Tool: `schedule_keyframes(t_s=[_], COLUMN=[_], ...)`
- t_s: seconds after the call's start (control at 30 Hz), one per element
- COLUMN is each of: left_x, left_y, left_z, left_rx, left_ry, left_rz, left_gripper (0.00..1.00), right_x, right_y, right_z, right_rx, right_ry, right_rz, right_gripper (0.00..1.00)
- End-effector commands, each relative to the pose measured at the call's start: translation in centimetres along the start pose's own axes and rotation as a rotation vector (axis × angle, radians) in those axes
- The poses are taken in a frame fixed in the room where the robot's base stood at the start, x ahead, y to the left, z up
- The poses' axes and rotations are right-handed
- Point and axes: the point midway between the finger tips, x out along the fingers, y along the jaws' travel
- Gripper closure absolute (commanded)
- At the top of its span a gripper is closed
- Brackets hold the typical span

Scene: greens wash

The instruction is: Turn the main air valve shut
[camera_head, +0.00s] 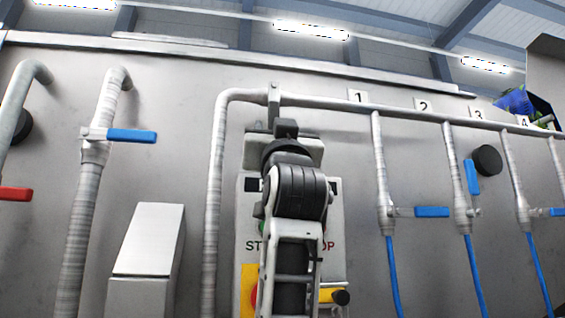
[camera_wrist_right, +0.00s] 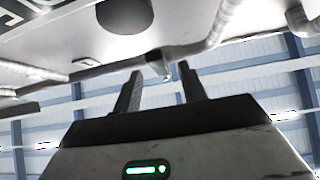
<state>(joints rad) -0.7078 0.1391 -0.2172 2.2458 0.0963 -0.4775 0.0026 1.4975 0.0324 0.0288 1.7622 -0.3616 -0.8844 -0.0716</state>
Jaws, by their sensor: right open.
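My right gripper (camera_wrist_right: 161,74) is open in the right wrist view, with a small pale fitting on a pipe (camera_wrist_right: 190,52) showing between its fingertips. Contact cannot be told. In the head view my right arm rises in front of the START/STOP control box (camera_head: 248,218), and its fingers are hard to make out. A grey fitting (camera_head: 273,100) on the overhead pipe shows just above it. I see no label naming the main air valve. A blue lever (camera_head: 131,135) lies horizontal on the left pipe, and a red lever (camera_head: 15,193) sits at the far left. My left gripper is not in view.
Numbered drop pipes on the right carry blue levers: one horizontal (camera_head: 432,212), one upright (camera_head: 472,177). A grey box (camera_head: 150,240) stands left of the arm. A yellow plate and black knob (camera_head: 341,297) are low on the control box.

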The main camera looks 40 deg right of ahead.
Motion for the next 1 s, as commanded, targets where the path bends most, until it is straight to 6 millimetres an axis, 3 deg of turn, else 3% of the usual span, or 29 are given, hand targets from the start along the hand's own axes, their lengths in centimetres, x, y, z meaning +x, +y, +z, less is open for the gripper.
schedule_keyframes(t_s=[0.03,0.2,0.4,0.6,1.0], left_x=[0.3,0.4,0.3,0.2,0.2], left_y=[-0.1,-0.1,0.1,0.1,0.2], left_z=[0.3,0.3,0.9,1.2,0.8], left_rx=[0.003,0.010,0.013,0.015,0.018], left_ry=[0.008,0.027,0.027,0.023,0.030], left_rz=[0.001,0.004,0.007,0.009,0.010], left_gripper=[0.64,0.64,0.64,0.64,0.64], right_x=[-1.7,-5.8,-9.4,-11.1,-11.2], right_y=[0.0,-0.1,-0.1,-0.1,0.0], right_z=[0.3,0.3,0.2,0.1,0.0], right_rx=[0.002,0.001,0.002,0.001,0.001], right_ry=[0.003,0.002,0.000,-0.001,-0.001], right_rz=[-0.001,-0.001,-0.001,-0.001,-0.001], right_gripper=[0.58,0.58,0.58,0.58,0.58])
